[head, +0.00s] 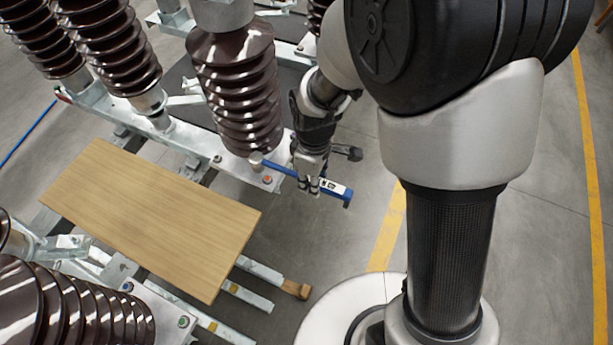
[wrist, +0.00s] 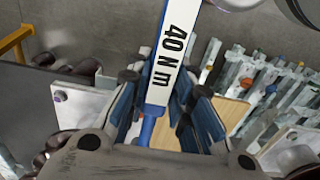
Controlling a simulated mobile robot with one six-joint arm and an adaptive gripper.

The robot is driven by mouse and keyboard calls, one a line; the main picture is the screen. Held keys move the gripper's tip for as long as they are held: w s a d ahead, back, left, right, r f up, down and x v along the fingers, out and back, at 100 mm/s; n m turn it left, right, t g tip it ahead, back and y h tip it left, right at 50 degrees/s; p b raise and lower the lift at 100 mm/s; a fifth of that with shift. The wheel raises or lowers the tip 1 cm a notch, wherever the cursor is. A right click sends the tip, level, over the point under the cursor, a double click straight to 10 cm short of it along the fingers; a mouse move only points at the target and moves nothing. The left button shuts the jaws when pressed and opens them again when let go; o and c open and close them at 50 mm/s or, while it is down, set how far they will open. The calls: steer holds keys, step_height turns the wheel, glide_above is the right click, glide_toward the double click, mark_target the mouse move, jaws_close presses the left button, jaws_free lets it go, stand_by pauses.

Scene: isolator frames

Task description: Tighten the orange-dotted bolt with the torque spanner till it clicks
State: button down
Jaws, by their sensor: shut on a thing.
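The torque spanner (head: 334,187) is blue with a white label and a grey head (head: 256,159) at its left end. My gripper (head: 308,184) is shut on its handle. In the wrist view the spanner (wrist: 171,60) runs up between the fingers (wrist: 155,112), its label reading "40 N m"; its head is out of that view. The orange-dotted bolt (head: 267,180) is on the end of the galvanised beam under the brown insulator. In the head view the spanner head appears just above and left of this bolt, apart from it; its height above the beam is unclear.
A blue-dotted bolt (head: 217,158) is on the same beam. The brown ribbed insulator (head: 238,85) rises close behind the spanner head. A wooden board (head: 155,215) lies in front across the frames. A green-dotted bolt (head: 183,321) is on the near frame. Floor at the right is clear.

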steer(key=shift+d, duration=0.8)
steer(key=shift+d+f, duration=0.1)
steer(key=shift+f, duration=0.1)
steer(key=shift+f+b, duration=1.65)
steer(key=shift+f, duration=0.1)
steer(key=shift+f+b, duration=0.75)
steer(key=shift+f, duration=0.35)
steer(key=s+a+m, duration=0.9)
steer(key=a+m, duration=0.3)
steer(key=shift+a+p, duration=0.3)
steer(key=shift+p, duration=0.15)
